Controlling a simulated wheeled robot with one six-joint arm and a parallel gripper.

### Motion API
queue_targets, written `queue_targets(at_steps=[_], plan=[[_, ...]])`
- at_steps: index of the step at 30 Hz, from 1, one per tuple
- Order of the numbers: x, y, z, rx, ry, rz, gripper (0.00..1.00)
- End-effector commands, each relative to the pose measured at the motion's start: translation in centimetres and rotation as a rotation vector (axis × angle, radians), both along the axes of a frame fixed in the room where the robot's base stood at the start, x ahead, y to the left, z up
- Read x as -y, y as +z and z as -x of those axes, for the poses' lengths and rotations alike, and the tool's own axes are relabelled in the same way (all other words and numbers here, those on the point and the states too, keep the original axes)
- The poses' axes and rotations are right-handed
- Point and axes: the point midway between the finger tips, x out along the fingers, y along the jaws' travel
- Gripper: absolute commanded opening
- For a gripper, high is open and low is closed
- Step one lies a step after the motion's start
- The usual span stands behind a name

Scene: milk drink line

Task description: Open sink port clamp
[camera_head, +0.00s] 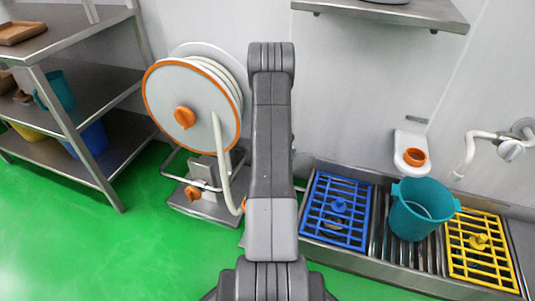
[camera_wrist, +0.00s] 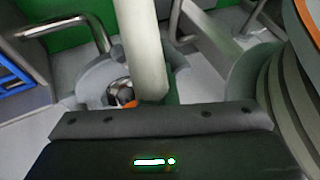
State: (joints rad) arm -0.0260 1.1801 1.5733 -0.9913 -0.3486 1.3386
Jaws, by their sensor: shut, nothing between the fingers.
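My gripper (camera_wrist: 160,125) shows as a dark bar along the bottom of the wrist view; its fingers are shut and empty. In the head view it is hidden behind my own arm. In the wrist view a white hose (camera_wrist: 143,50) runs down to a round grey fitting (camera_wrist: 95,80). A small metal-and-orange part (camera_wrist: 122,95) sits beside the hose there, partly covered by my gripper; I cannot tell if it is the clamp or how it is set. In the head view the floor sink (camera_head: 365,257) lies right of my arm.
A hose reel (camera_head: 190,105) with an orange rim stands left of my arm. Blue (camera_head: 322,232) and yellow (camera_head: 481,262) grates and a teal bucket (camera_head: 405,226) are on the sink. A steel shelf rack (camera_head: 85,90) is at the left. Green floor (camera_head: 110,245) is clear at front left.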

Motion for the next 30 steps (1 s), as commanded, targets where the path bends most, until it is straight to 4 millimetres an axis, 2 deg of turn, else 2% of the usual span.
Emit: queue_targets(at_steps=[3, 16, 30], plan=[[-0.7, 0.1, -0.1, 0.0, -0.047, -0.001, 0.0], [-2.8, 0.3, -0.5, -0.001, -0.042, 0.001, 0.0], [-3.6, 0.0, -1.0, 0.0, -0.045, 0.0, 0.0]])
